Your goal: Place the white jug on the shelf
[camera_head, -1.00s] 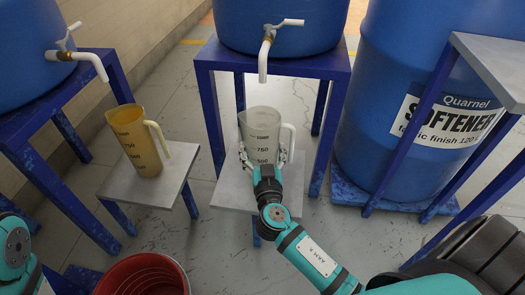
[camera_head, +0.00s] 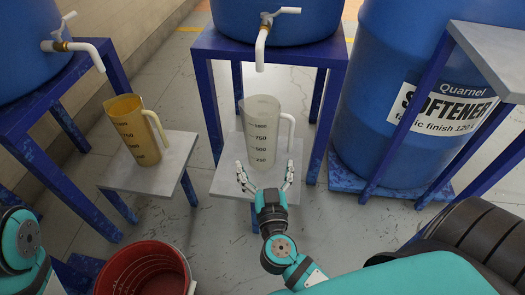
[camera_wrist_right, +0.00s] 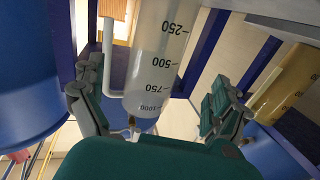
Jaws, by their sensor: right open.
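The white jug (camera_head: 262,128), translucent with dark volume marks and a handle on its right, stands upright on the small grey shelf (camera_head: 229,186) below the middle tap. My right gripper (camera_head: 265,176) is open, just in front of the jug, with its fingers apart and clear of it. In the right wrist view the white jug (camera_wrist_right: 160,55) appears inverted, beyond and between the spread fingers of my right gripper (camera_wrist_right: 155,105). Part of my left arm shows at the lower left, but its gripper is out of view.
A yellow jug (camera_head: 136,130) stands on another grey shelf (camera_head: 160,178) at left. A red bucket (camera_head: 143,270) is at the lower left. The middle tap (camera_head: 263,43) hangs above the white jug. A blue softener drum (camera_head: 385,80) stands at right.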

